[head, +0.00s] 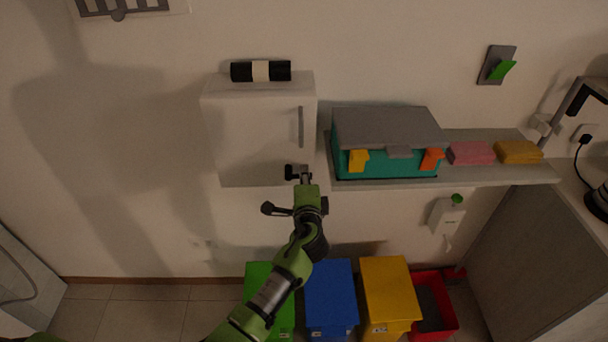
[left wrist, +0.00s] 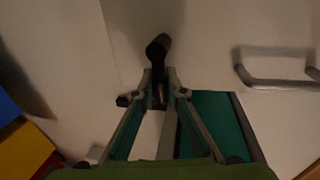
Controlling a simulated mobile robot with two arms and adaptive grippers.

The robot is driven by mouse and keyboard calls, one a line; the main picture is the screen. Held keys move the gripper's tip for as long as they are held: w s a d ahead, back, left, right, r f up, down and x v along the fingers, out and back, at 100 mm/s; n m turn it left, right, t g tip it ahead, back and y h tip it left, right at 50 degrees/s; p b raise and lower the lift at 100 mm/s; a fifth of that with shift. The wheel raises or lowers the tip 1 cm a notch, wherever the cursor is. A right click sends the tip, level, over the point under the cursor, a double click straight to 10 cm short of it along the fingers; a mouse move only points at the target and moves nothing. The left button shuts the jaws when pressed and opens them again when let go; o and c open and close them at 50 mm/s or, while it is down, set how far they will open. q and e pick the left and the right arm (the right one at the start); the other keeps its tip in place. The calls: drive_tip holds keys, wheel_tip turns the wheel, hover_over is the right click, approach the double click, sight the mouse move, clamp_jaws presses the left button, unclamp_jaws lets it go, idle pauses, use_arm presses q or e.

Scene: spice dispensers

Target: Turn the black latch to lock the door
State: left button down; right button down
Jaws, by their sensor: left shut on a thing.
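The white cabinet (head: 250,130) hangs on the wall with its door shut flush, as far as I can see. The black latch (head: 290,171) sits at the lower right of the door, partly hidden by my left gripper (head: 304,177). In the left wrist view the latch (left wrist: 159,47) stands out from the white door, and my left gripper (left wrist: 159,82) is shut on its near end. The door's grey handle (head: 301,127) is above the latch, and it also shows in the left wrist view (left wrist: 275,84). My right gripper is not in view.
A teal toolbox (head: 385,163) with a grey lid stands on the shelf (head: 480,176) just right of the cabinet, close to my gripper. A black-and-white roll (head: 261,71) lies on the cabinet top. Green, blue (head: 331,290) and yellow bins stand below.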

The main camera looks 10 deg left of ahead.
use_arm(q)
drive_tip(key=shift+f+m, duration=0.2)
drive_tip(key=shift+m, duration=0.1)
drive_tip(key=c, duration=2)
unclamp_jaws()
drive_tip(key=shift+c, duration=0.2)
drive_tip(key=v, duration=1.2)
